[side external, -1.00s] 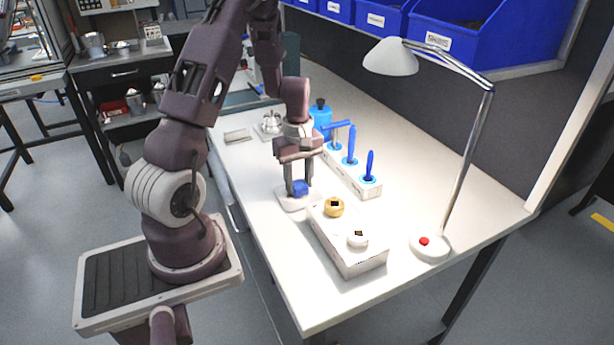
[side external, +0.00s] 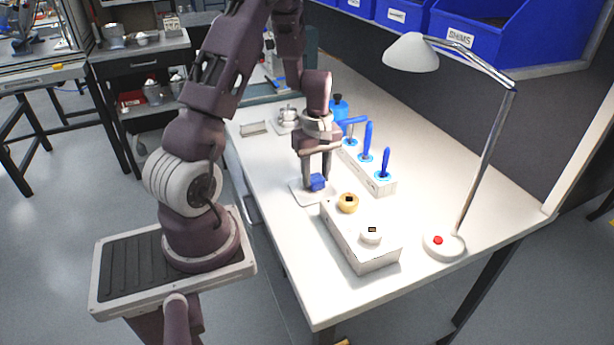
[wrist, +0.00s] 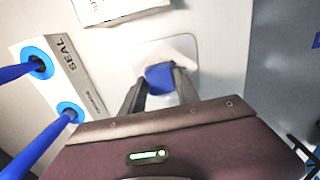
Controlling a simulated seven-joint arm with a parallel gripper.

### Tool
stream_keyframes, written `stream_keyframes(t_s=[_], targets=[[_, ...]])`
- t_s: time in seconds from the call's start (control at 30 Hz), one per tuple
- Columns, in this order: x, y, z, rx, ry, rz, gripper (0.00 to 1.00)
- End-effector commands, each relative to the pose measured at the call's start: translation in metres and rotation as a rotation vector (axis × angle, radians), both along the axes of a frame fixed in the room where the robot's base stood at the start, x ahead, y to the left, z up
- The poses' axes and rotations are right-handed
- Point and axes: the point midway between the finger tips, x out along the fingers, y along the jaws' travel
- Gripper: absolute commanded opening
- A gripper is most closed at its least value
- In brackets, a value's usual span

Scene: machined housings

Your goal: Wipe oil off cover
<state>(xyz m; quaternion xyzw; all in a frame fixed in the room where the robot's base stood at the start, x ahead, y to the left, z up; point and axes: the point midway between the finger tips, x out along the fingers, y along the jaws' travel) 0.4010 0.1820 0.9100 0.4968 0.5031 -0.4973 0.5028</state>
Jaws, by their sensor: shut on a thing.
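My gripper (side external: 317,182) is shut on a small blue block-like piece (wrist: 160,78), perhaps a wiping pad. The blue piece is over a thin pale plate (side external: 301,194) with rounded corners on the bench. In the wrist view the plate (wrist: 186,80) lies beneath the fingers, with a paler patch just beyond the blue piece. I cannot tell whether the blue piece touches the plate. I cannot tell which part is the cover, and no oil is clearly visible.
A rack of blue-handled tools (side external: 367,145) is right of the gripper. A lamp (side external: 443,243) stands further right. A metal part (side external: 288,117) is behind.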

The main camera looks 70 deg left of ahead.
Motion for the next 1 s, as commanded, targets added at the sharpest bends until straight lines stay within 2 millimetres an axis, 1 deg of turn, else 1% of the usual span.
stream_keyframes(t_s=[0.3, 0.37, 1.0], targets=[[0.029, -0.001, -0.001, 0.001, 0.000, -0.003, 0.00], [0.025, -0.006, -0.001, -0.001, 0.001, 0.001, 0.00], [-0.034, -0.005, -0.001, -0.001, 0.002, 0.002, 0.00]])
